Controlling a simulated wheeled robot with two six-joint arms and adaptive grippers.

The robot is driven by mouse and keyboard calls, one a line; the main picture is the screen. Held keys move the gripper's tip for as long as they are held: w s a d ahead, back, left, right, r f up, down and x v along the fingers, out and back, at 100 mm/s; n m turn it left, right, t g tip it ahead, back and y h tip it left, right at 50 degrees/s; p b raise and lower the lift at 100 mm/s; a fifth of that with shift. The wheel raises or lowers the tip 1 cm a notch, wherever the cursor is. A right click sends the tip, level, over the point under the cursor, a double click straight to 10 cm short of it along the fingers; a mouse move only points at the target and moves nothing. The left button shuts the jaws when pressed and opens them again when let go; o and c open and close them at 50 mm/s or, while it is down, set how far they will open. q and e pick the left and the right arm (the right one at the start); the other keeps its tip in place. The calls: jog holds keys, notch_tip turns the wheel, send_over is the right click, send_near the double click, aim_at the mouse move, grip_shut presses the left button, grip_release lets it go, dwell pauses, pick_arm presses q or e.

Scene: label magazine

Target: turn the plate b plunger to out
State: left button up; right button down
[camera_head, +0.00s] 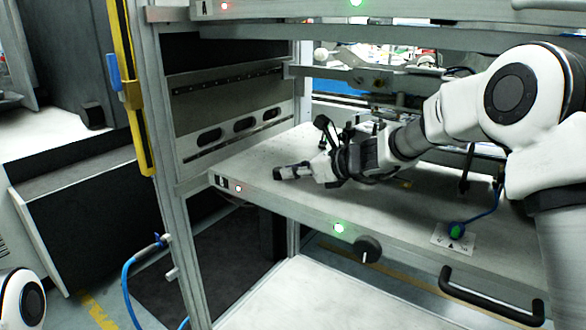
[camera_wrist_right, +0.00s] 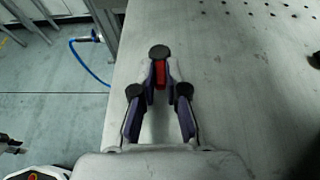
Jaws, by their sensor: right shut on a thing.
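The lower plate (camera_head: 330,204), which appears to be plate b, is a pale shelf with a small dark label at its front left corner. My right gripper (camera_head: 283,173) is low at this plate's left front, its fingers pointing left. In the right wrist view the gripper (camera_wrist_right: 160,80) is shut on the plunger, which shows a round black head (camera_wrist_right: 159,52) and a red part (camera_wrist_right: 160,73) between the fingertips. The plunger's lower part is hidden by the fingers. My left gripper is not in view.
The upper plate A (camera_head: 290,10) overhangs; a frame post (camera_head: 160,130) stands left.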

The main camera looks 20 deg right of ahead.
jog(key=n+g+y+p, duration=0.1)
jog(key=p, duration=0.2)
jog(key=w+d+n+g+y+p, duration=0.1)
jog(key=n+g+p, duration=0.1)
jog(key=p, duration=0.2)
jog(key=n+g+y+p, duration=0.1)
jog(key=n+p, duration=0.1)
jog(key=p, duration=0.2)
jog(key=shift+w+d+r+g, duration=0.15)
jog(key=shift+w+r+g, duration=0.15)
jog(key=shift+g, duration=0.1)
jog(key=shift+w+d+f+n+g+y+p, duration=0.1)
jog(key=shift+w+f+n+g+y+p, duration=0.1)
jog(key=shift+n+g+y+p, duration=0.3)
jog(key=shift+w+f+n+g+y+p, duration=0.1)
jog(key=shift+w+n+g+y+p, duration=0.1)
jog(key=shift+n+g+p, duration=0.4)
jog(key=shift+g, duration=0.3)
jog(key=c, duration=1.2)
grip_release()
jog(key=v, duration=0.7)
jog(key=shift+s+d+r, duration=0.1)
jog(key=shift+d, duration=0.1)
